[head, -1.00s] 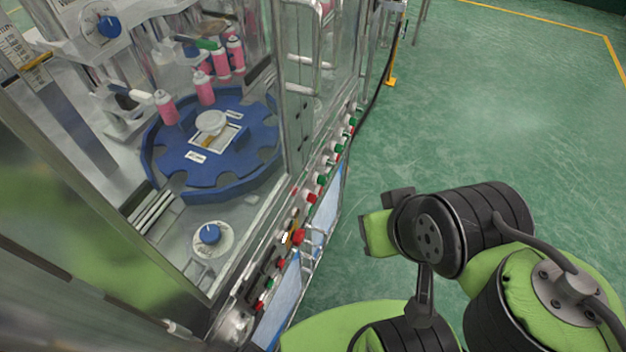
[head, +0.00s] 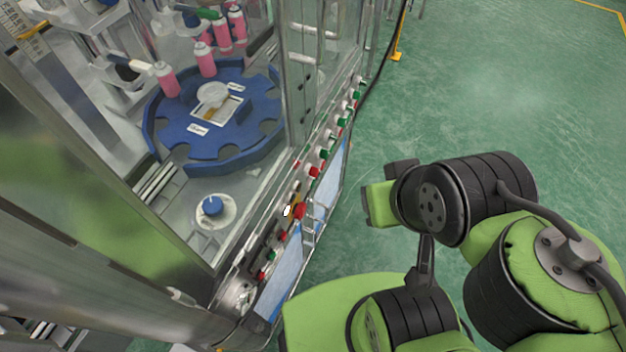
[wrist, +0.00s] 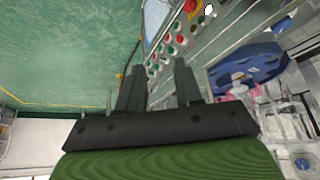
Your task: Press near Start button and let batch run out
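A row of red and green buttons runs along the machine's front rail. The nearest green button (head: 271,256) sits at the near end, with small red buttons beside it; I cannot read which is labelled Start. A larger red mushroom button (head: 299,211) is a little farther along. My gripper (wrist: 159,68) is open and empty in the wrist view. The button row (wrist: 168,50) shows beyond its fingers, apart from them. In the head view my folded arm is right of the rail, over the floor.
The clear guard and its metal post (head: 297,80) close off the turntable. A black cable (head: 382,60) hangs beside a yellow foot (head: 397,55) at the machine's far end. The green floor (head: 480,100) to the right is open.

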